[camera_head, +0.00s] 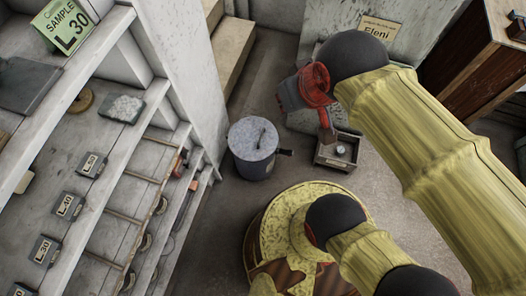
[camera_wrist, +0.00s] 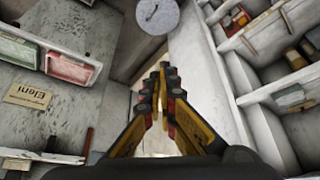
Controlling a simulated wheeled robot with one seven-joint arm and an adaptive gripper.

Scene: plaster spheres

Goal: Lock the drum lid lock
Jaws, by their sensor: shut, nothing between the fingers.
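A grey drum (camera_head: 250,165) stands on the floor in the head view, beside the white shelf unit. Its round speckled lid (camera_head: 256,136) is on top, with a thin dark handle. A dark part that looks like the lock (camera_head: 284,152) sticks out from the drum's right side; its state is too small to tell. In the wrist view the lid (camera_wrist: 158,14) shows at the top edge, beyond my gripper. My gripper (camera_wrist: 167,70) is shut and empty, its fingertips together. In the head view my wrist is above and right of the drum, apart from it.
A small open box (camera_head: 337,163) stands on the floor right of the drum. White shelves (camera_head: 110,200) with labelled blocks fill the left. A panel with an "Eleni" card (camera_head: 378,28) and a wooden cabinet (camera_head: 480,60) stand behind. Some floor around the drum is clear.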

